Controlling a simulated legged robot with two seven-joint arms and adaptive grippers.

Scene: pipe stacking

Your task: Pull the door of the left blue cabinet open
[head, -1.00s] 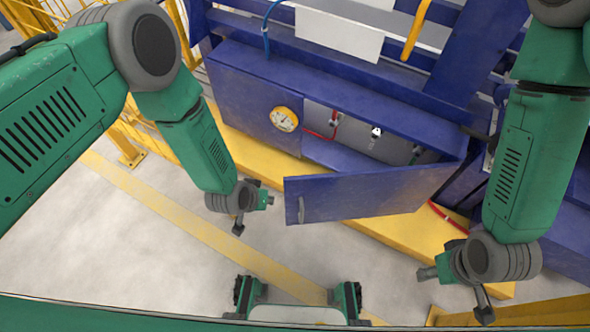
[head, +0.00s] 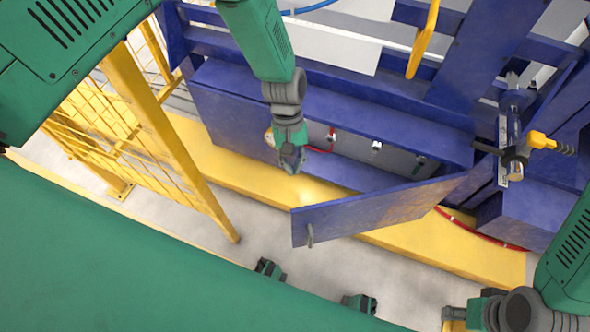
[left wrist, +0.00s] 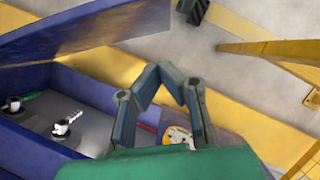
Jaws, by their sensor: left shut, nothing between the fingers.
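The blue cabinet (head: 225,112) stands at the centre left of the head view. Its door (head: 375,213) stands ajar, swung outward, with a handle (head: 310,235) near its free left edge. The door's inner side also shows at the upper left of the left wrist view (left wrist: 90,28). My left gripper (head: 292,166) is shut and empty, in front of the cabinet opening and left of the door's free edge, apart from the handle. Its fingertips meet in the left wrist view (left wrist: 163,72). My right gripper (head: 452,313) is at the lower right, away from the door; its fingers are unclear.
A round gauge (left wrist: 178,136) is on the cabinet front, and small valves (head: 376,146) show inside. A yellow fence (head: 165,130) stands left of the cabinet. A yellow base beam (head: 420,245) runs along its foot. A valve with a yellow handle (head: 541,140) is at right.

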